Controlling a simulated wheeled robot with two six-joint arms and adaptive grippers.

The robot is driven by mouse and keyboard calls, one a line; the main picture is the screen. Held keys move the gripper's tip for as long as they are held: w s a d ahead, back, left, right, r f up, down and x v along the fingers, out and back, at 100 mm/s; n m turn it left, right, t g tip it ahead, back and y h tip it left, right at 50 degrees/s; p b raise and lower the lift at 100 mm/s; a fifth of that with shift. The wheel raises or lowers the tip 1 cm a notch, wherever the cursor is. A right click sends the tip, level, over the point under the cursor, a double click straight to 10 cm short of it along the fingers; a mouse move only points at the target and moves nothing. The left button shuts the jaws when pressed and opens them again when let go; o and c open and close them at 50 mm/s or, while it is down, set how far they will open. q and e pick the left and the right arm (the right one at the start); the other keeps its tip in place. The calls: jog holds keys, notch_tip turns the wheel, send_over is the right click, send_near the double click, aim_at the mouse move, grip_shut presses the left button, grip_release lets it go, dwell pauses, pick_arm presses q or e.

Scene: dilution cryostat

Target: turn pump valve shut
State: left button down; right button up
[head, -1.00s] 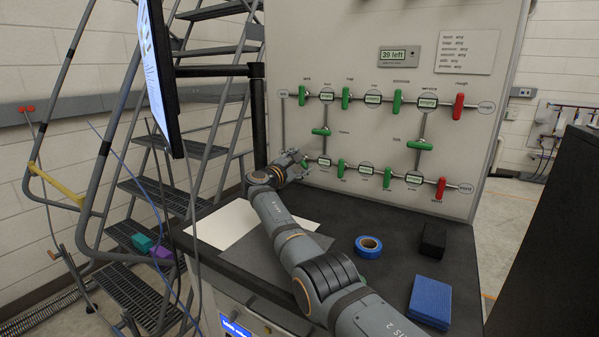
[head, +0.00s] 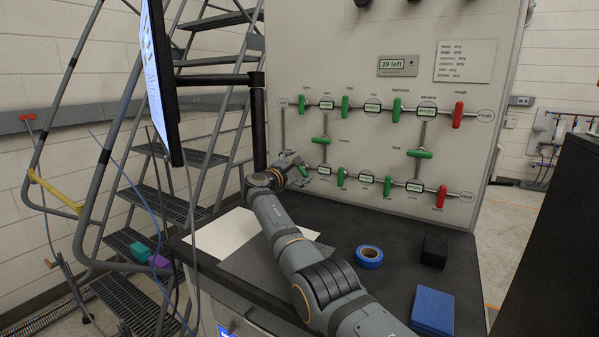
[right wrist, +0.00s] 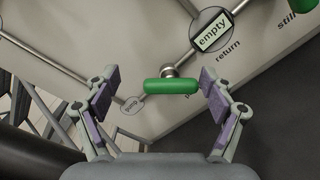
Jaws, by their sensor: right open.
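The pump valve has a green bar handle (right wrist: 171,87) on a round metal stem, beside the round "pump" label (right wrist: 132,105) in the right wrist view. The handle lies level in that picture, at a slant to its pipe. My right gripper (right wrist: 158,80) is open, with one finger at each end of the handle and gaps on both sides. In the head view the right gripper (head: 294,163) is at the lower left of the valve panel (head: 330,70), next to the green handle (head: 304,171), which it partly hides. My left gripper is not in view.
Several other green handles and two red ones (head: 457,114) sit on the panel pipes, close to the right. The dark bench (head: 330,220) holds blue tape (head: 369,256), a black block (head: 434,249) and a blue pad (head: 432,310). A monitor (head: 160,80) stands at left.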

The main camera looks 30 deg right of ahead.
notch_tip(320, 180, up, 8)
jog(key=shift+a+f, duration=0.15)
jog(key=shift+f, duration=0.05)
jog(key=shift+a+r, duration=0.1)
jog(key=shift+r, duration=0.3)
jog(key=shift+d, duration=0.25)
jog(key=s+a+f+n+p, duration=0.6)
jog(key=a+f+n+p, duration=0.4)
jog(key=p, duration=0.1)
jog(key=b+x, duration=0.2)
jog(key=x, duration=0.1)
jog(key=b+x, duration=0.6)
jog(key=shift+w+d+f, duration=0.15)
jog(key=shift+w+f, duration=0.15)
jog(key=shift+w, duration=0.1)
jog(key=shift+w+d+r+b, duration=0.3)
jog(key=shift+d+b, duration=0.15)
jog(key=shift+b, duration=0.2)
jog(key=shift+c, duration=0.4)
